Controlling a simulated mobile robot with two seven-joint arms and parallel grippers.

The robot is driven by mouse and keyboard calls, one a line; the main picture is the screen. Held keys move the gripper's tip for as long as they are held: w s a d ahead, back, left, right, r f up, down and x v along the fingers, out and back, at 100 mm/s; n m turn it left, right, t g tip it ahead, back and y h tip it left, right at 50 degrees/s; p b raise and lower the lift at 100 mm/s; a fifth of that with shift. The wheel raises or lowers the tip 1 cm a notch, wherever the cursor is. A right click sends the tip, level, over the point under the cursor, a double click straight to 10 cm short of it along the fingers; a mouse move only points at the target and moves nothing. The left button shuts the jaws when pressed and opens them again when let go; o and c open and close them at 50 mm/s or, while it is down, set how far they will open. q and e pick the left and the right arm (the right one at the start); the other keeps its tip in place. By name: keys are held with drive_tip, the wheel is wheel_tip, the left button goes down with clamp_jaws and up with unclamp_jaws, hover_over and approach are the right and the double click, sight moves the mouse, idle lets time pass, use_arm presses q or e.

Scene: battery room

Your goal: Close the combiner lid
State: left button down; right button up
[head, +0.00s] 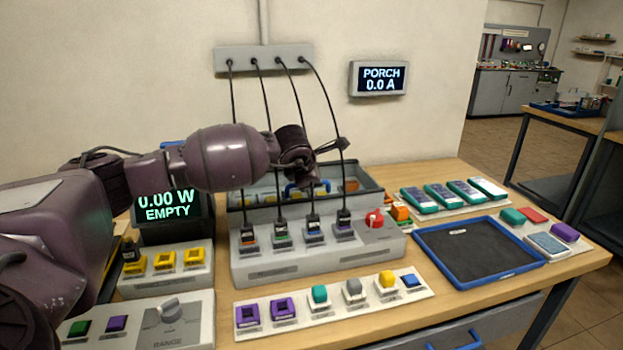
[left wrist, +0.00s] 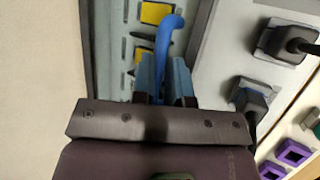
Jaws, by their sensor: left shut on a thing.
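The grey combiner (head: 252,270) stands in the middle of the bench, with four cables plugged into its sloped front. Behind that front a dark-rimmed, glassy panel (head: 364,178) that looks like the lid shows, with yellow pieces in or behind it. Its exact angle is hard to tell. A blue handle (head: 293,188) shows at this panel. In the left wrist view the blue handle (left wrist: 166,40) runs between the fingers of my left gripper (left wrist: 165,72), which is shut on it. In the head view my wrist hides much of the fingers. My right gripper is not in view.
Black cables hang from the wall box (head: 262,60) close around my left wrist. A red knob (head: 375,219) sits on the combiner's right end. A strip of coloured switches (head: 336,306) lies in front, and a blue-rimmed tray (head: 421,259) is to the right.

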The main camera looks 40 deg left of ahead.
sight(316, 197)
use_arm(q)
drive_tip(key=c, duration=1.4)
unclamp_jaws()
drive_tip(key=f, duration=0.2)
drive_tip(key=s+d+f, duration=0.1)
drive_tip(key=shift+f+g, duration=0.15)
drive_tip(key=shift+g, duration=0.15)
drive_tip(key=shift+o, duration=0.3)
drive_tip(key=shift+s+r, duration=0.15)
drive_tip(key=shift+r, duration=0.6)
drive_tip(key=v, duration=0.4)
drive_tip(key=p+v, duration=0.1)
drive_tip(key=v, duration=0.3)
drive_tip(key=shift+a+r, duration=0.15)
drive_tip(key=shift+r, duration=0.15)
drive_tip(key=shift+c, duration=0.3)
drive_tip(key=shift+p+v, duration=0.3)
drive_tip(key=shift+v, duration=0.65)
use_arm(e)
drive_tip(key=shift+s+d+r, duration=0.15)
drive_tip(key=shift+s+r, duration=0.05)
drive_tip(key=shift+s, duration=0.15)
use_arm(q)
drive_tip(key=shift+a, duration=0.1)
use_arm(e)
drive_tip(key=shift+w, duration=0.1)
